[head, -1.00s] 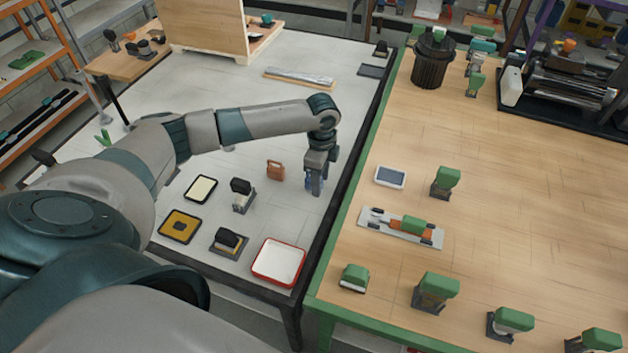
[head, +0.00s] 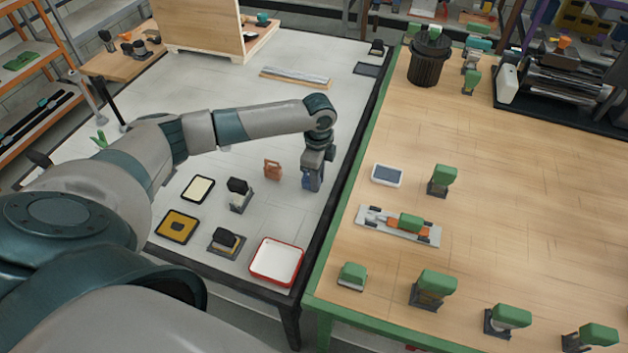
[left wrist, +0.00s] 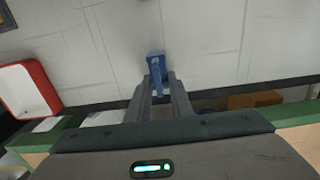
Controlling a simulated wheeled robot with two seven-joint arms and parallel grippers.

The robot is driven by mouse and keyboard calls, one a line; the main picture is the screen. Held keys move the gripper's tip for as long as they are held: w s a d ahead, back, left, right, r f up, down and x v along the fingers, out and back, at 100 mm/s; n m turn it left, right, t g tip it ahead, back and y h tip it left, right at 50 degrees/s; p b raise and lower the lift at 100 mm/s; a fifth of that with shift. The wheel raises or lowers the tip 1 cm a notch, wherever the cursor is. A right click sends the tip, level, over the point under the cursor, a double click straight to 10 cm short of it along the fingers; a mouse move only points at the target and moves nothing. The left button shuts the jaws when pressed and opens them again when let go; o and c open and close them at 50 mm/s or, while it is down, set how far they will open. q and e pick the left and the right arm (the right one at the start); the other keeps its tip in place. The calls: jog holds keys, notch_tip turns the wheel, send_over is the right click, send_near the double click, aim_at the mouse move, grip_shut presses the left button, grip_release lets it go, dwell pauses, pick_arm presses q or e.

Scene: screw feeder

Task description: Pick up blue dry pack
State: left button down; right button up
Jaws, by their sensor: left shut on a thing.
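My left gripper (head: 311,183) is at the right side of the white table, pointing down, close to the table's dark edge. It is shut on the blue dry pack (head: 306,181), which is mostly hidden by the fingers in the head view. In the left wrist view the blue dry pack (left wrist: 156,68) shows between and beyond the tips of the gripper (left wrist: 160,92). I cannot tell whether the pack still touches the table. My right gripper is not in view.
An orange-brown pack (head: 272,170) stands just left of the gripper. A red-rimmed white tray (head: 256,277) lies nearer the front edge. Black-and-grey devices (head: 239,195) stand to the left. The wooden table (head: 480,240) on the right holds several green-topped devices.

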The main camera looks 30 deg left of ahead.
pick_arm(q)
jog(key=shift+r, duration=0.1)
jog(key=shift+r+b, duration=0.35)
jog(key=shift+r, duration=0.2)
notch_tip(320, 180, up, 2)
jog(key=shift+w+r+b, duration=0.1)
jog(key=shift+b, duration=0.4)
jog(key=d+r+b, duration=0.1)
jog(key=d+r, duration=0.1)
jog(key=d, duration=0.2)
jog(key=s+d+r+b, duration=0.1)
jog(key=d+r, duration=0.2)
jog(key=d+r+b, duration=0.1)
jog(key=d+r, duration=0.1)
jog(key=d, duration=0.2)
jog(key=shift+s+d+r, duration=0.3)
jog(key=shift+s, duration=0.1)
